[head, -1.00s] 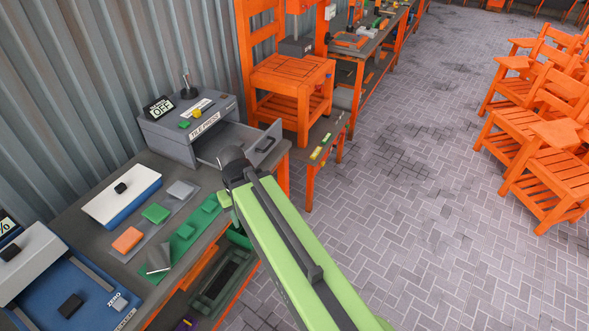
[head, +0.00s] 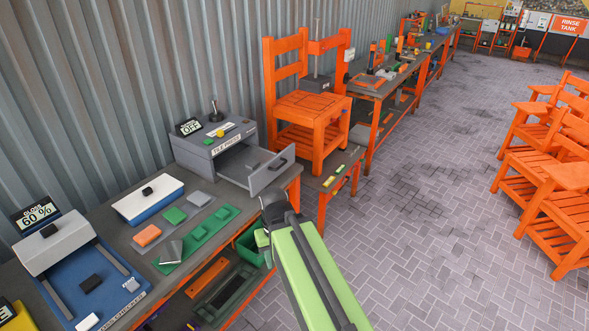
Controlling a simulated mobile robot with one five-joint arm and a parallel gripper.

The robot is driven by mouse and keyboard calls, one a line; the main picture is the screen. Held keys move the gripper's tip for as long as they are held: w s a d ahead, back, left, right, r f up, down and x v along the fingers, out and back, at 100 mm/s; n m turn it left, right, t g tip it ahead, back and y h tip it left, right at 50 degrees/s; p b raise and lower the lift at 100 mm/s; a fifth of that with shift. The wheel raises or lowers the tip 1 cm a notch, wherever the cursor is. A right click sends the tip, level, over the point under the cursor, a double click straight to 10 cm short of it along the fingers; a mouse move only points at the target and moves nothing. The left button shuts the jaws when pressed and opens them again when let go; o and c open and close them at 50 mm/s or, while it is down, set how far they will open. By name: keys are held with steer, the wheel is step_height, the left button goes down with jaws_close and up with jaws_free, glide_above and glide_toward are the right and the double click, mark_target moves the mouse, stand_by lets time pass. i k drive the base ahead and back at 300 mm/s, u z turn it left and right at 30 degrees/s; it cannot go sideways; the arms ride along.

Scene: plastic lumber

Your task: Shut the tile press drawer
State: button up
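The tile press (head: 205,146) is a grey box on the workbench with a label on its front and a small sign reading OFF on top. Its drawer (head: 262,180) is pulled out to the right, with a dark handle on the front panel. My green arm comes in from the bottom. The end of my arm (head: 272,212) is in front of and below the drawer, apart from it in the picture. The gripper's fingers cannot be made out, so its opening is unclear.
On the workbench (head: 140,225) lie a white and blue box (head: 147,200), a green mat (head: 190,248) with tiles and a blue device (head: 90,285). An orange chair (head: 312,115) stands beyond the drawer. Orange chairs (head: 550,170) stand at right; the paved floor (head: 420,220) between is clear.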

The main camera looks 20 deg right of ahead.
mark_target(254, 168)
steer(key=z, duration=0.25)
steer(key=i, duration=1)
steer(key=z, duration=0.1)
steer(key=k, duration=1)
steer(key=u, duration=0.5)
steer(key=i, duration=0.45)
steer(key=z, duration=0.05)
